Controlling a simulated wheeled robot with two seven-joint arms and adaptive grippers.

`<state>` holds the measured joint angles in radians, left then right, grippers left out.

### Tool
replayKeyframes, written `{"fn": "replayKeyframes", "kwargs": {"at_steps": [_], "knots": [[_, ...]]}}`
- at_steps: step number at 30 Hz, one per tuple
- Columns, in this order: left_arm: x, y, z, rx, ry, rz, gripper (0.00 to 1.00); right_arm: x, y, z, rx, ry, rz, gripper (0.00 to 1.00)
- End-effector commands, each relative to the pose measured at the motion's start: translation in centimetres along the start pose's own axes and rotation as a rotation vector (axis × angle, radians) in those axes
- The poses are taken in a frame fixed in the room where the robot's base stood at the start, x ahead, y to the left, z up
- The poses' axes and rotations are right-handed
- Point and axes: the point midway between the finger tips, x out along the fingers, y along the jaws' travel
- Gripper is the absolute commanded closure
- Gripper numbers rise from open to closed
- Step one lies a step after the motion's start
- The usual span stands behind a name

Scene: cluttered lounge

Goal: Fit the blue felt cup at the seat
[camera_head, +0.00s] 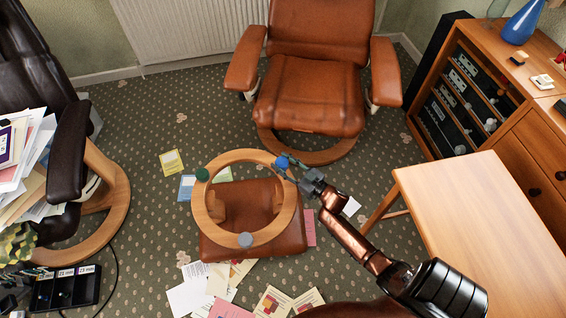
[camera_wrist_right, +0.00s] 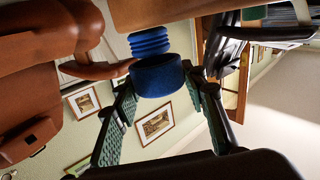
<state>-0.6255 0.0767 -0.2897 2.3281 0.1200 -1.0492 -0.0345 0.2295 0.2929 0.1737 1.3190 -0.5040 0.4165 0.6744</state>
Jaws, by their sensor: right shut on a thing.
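The upturned footstool's wooden ring (camera_head: 213,222) lies above its brown leather cushion (camera_head: 220,246). A green cup (camera_head: 202,174) sits at the ring's left and a grey cup (camera_head: 245,240) at its near side. My right gripper (camera_head: 293,168) is shut on the blue felt cup (camera_head: 282,161) at the ring's upper right. In the right wrist view the blue cup (camera_wrist_right: 157,78) is between the two fingers, with a blue ribbed stem (camera_wrist_right: 150,41) close to the wood (camera_wrist_right: 185,12). Whether the stem is in the wood is unclear. The seat itself is hidden. My left gripper is out of view.
A brown armchair (camera_head: 312,92) stands behind the footstool and a dark chair (camera_head: 68,150) at the left. A wooden table (camera_head: 490,215) is at the right, near my right arm. Papers (camera_head: 190,297) lie on the carpet in front and beside the footstool.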

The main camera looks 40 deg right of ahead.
Motion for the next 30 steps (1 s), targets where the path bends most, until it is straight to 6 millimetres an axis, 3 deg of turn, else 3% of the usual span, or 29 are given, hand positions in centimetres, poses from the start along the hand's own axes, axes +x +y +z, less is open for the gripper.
{"fn": "replayKeyframes", "kwargs": {"at_steps": [30], "knots": [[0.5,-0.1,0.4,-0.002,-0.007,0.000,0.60,0.1,0.0,1.3,0.000,-0.001,0.000,0.76]]}}
